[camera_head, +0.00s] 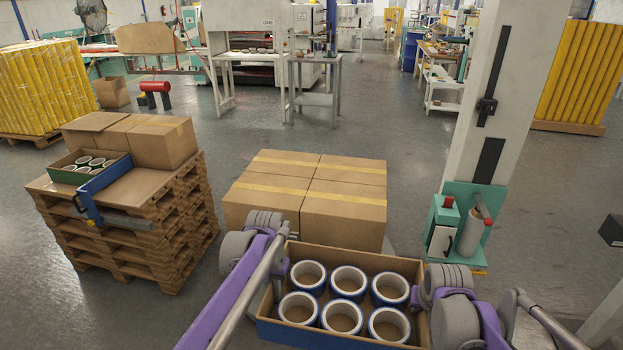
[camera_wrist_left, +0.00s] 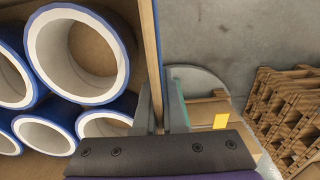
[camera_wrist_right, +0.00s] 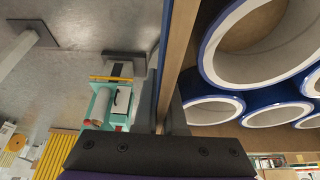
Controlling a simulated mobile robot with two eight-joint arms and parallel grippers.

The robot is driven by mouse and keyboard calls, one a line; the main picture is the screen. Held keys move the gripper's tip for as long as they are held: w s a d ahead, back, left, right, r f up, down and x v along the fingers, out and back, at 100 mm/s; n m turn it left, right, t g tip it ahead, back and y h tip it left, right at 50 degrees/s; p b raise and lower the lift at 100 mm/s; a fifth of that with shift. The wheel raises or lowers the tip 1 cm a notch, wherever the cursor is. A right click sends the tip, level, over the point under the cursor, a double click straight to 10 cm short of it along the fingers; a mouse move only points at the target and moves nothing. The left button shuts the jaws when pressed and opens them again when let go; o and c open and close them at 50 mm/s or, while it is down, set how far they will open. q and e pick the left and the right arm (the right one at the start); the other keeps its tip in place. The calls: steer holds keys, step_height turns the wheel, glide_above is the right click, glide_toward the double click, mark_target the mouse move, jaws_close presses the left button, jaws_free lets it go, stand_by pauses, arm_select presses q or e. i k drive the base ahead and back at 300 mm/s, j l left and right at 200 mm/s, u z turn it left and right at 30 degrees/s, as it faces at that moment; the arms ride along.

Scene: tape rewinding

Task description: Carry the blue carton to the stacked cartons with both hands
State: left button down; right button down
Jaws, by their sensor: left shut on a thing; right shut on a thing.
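The blue carton (camera_head: 330,340) is an open brown box with a blue outer face, at the bottom centre of the head view. It holds several blue-and-white tape rolls (camera_head: 347,282). My left gripper (camera_head: 283,272) is shut on its left side wall, which shows between the fingers in the left wrist view (camera_wrist_left: 151,50). My right gripper (camera_head: 416,297) is shut on its right side wall, seen in the right wrist view (camera_wrist_right: 182,45). The stacked cartons (camera_head: 305,190), brown with yellow tape, stand just beyond the carton, which hides their lower front.
Wooden pallets (camera_head: 125,235) at left bear brown cartons (camera_head: 170,145) and a green tray (camera_head: 65,175) of rolls. A white column (camera_head: 490,100) with a teal dispenser base (camera_head: 465,235) stands at right. Grey floor (camera_head: 410,140) is clear behind the stack.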

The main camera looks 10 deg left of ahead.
mark_target(306, 191)
steer(key=i+j, duration=0.35)
steer(key=j, duration=0.15)
steer(key=i+j, duration=0.35)
steer(key=j, duration=0.15)
